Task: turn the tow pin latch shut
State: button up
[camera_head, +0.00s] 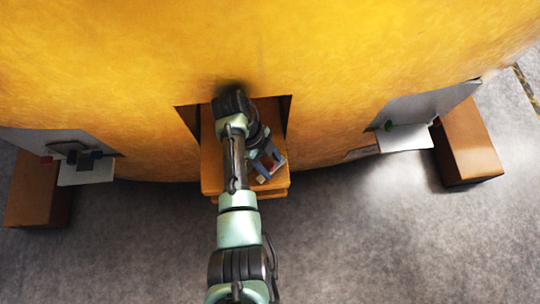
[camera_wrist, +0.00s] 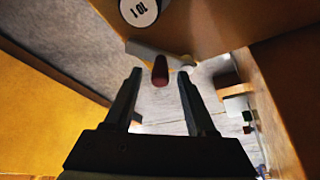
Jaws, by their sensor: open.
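In the wrist view, a dark red grip (camera_wrist: 160,70) stands on a pale grey bar (camera_wrist: 143,50); this looks like the tow pin latch handle. My gripper (camera_wrist: 160,76) is open, with one finger on each side of the red grip and gaps visible on both sides. I cannot tell how deep the grip sits between the fingers. In the head view, my gripper (camera_head: 269,165) is at the orange-brown block (camera_head: 244,190) in the recess of the yellow casting. My arm hides part of the recess, and the latch's pin is not clear.
The large yellow casting (camera_head: 330,60) curves across the head view. A white shelf (camera_head: 87,172) with dark items is at left, another white shelf (camera_head: 405,138) at right. Brown blocks (camera_head: 468,145) stand at both sides. Grey floor is open in front.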

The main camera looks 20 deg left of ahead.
aim_at(270, 165)
notch_tip(270, 165, up, 9)
jog(key=shift+r+p, duration=0.15)
jog(key=shift+p, duration=0.25)
